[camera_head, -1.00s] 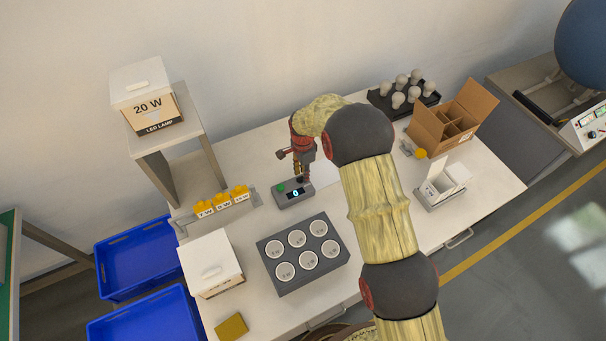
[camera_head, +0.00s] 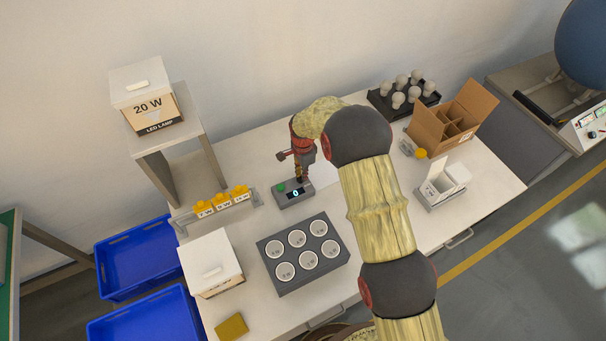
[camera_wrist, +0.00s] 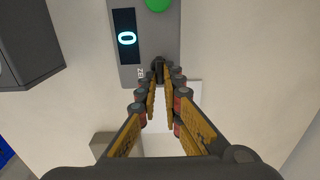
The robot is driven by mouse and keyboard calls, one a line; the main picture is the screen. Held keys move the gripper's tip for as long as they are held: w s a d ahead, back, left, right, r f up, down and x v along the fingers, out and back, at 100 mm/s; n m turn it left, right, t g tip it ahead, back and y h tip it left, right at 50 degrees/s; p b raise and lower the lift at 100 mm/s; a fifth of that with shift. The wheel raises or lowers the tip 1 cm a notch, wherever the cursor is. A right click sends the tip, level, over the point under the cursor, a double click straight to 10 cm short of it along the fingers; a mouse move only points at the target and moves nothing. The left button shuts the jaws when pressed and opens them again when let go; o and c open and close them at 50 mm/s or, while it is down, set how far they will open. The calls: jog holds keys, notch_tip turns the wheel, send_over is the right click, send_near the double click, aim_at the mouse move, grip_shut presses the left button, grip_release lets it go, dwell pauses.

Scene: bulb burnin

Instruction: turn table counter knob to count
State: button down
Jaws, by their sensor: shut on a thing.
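The table counter (camera_head: 293,193) is a small grey box on the table with a green button and a display reading 0. It also shows at the top of the wrist view (camera_wrist: 148,35). Its dark knob (camera_wrist: 158,66) sits at the end of the box by my fingertips. My gripper (camera_head: 300,176) points down at the counter's right end. In the wrist view my gripper (camera_wrist: 160,78) has its fingers closed in on the knob from both sides. The fingertips partly hide the knob and the marking beside it.
A grey block with several round sockets (camera_head: 264,262) stands in front of the counter. A rack of yellow blocks (camera_head: 221,204) is to the left. A white box (camera_head: 208,265), an open cardboard box (camera_head: 434,136) and a black bulb tray (camera_head: 381,103) also stand on the table.

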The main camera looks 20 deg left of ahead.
jog(key=shift+n, duration=0.3)
jog(key=n+b, duration=0.1)
jog(key=n, duration=0.2)
jog(key=n+b, duration=0.1)
jog(key=shift+w+a+b, duration=0.1)
jog(key=shift+a+b, duration=0.15)
jog(key=shift+b, duration=0.1)
jog(key=n, duration=0.2)
jog(key=n+b, duration=0.1)
jog(key=n, duration=0.2)
jog(key=shift+a+n+b, duration=0.25)
jog(key=shift+n+b, duration=0.1)
jog(key=shift+n, duration=0.05)
jog(key=n+b, duration=0.1)
jog(key=n, duration=0.3)
jog(key=shift+a, duration=0.15)
jog(key=shift+a+n, duration=0.15)
jog(key=shift+n, duration=1.55)
jog(key=shift+r, duration=0.1)
jog(key=c, duration=2)
grip_release()
jog(key=shift+s, duration=0.2)
jog(key=shift+o, duration=0.2)
